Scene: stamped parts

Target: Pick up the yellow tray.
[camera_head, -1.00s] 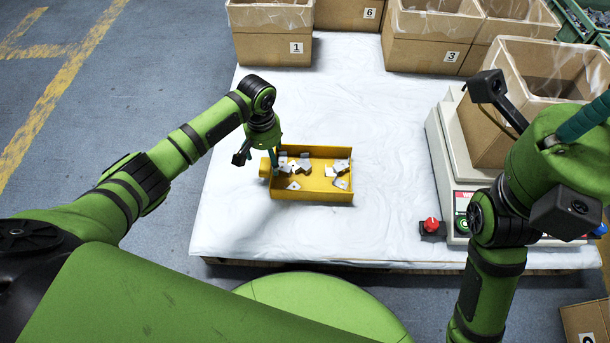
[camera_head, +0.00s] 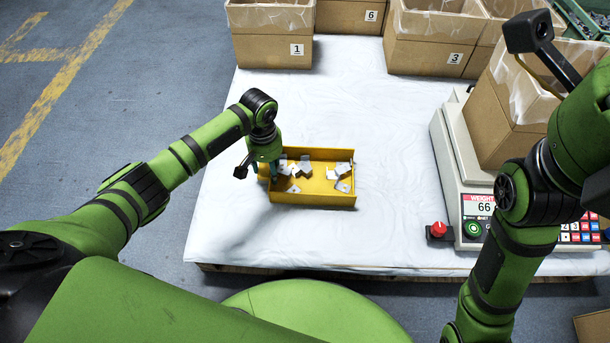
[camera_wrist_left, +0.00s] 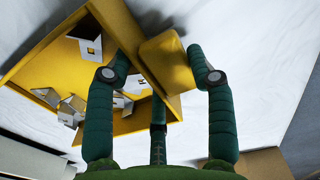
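The yellow tray (camera_head: 318,198) sits on the white-covered pallet, with several small grey metal parts (camera_head: 303,168) in it. My left gripper (camera_head: 272,178) is at the tray's left end. In the left wrist view, the fingers of my left gripper (camera_wrist_left: 155,62) are spread on both sides of the tray's yellow end tab (camera_wrist_left: 165,58), and a third finger is below it. The fingers look open, with no clear grip on the tab. The tray (camera_wrist_left: 35,70) extends to the upper left there. My right arm is at the right, but its gripper is out of view.
A weighing scale (camera_head: 452,150) with a carton (camera_head: 500,125) on it stands at the right. A red button (camera_head: 438,231) is beside it. Cartons, such as the one marked 1 (camera_head: 270,45), line the back. The white sheet (camera_head: 400,150) is clear around the tray.

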